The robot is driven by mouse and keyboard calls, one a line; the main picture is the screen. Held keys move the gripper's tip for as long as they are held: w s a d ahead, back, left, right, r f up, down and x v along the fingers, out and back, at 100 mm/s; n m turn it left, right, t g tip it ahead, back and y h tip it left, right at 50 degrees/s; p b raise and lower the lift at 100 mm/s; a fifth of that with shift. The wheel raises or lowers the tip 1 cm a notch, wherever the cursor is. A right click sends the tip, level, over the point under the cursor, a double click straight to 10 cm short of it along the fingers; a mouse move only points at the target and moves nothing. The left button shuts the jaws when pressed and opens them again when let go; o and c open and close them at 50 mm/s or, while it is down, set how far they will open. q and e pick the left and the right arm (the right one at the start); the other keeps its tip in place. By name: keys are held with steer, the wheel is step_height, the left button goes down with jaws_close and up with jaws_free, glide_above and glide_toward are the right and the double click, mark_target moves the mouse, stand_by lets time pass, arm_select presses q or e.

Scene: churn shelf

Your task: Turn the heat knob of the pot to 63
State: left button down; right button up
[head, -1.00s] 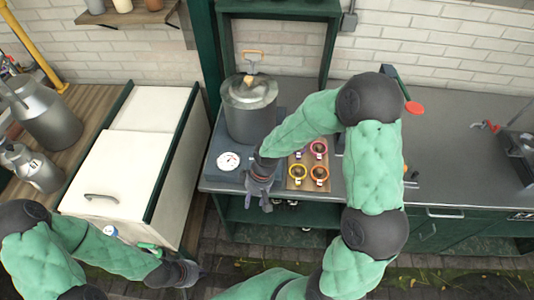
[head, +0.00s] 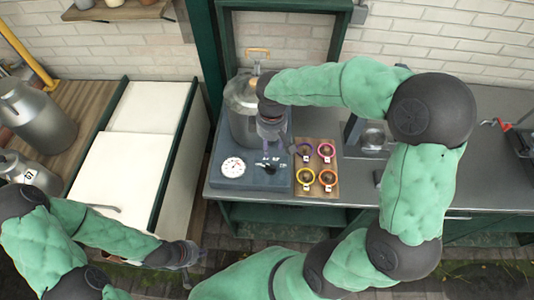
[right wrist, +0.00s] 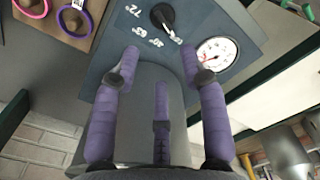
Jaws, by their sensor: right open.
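The heat knob (right wrist: 163,16) is black with a pale-tipped pointer, on the base's panel among white numbers, including 72; the pointer lies at the end of the row toward the gauge. The round white gauge (head: 232,167) is beside it. My right gripper (right wrist: 160,54) is open and empty, its purple fingers in front of the knob and apart from it in the picture. My left gripper (head: 187,254) is low at the left, its jaws unclear.
A wooden board (head: 318,187) with several coloured rings is right of the base. A white cabinet (head: 118,165) stands left. Metal churns (head: 37,114) are at far left. The grey counter (head: 450,182) is mostly clear further right.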

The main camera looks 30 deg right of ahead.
mark_target(271, 165)
steer(key=f, duration=0.3)
steer(key=f+b, duration=0.1)
steer(key=f, duration=0.2)
steer(key=f+b, duration=0.1)
steer(key=f, duration=0.2)
steer(key=shift+s+f, duration=0.25)
steer(key=shift+s, duration=0.05)
steer(key=shift+f, duration=0.55)
jaws_close()
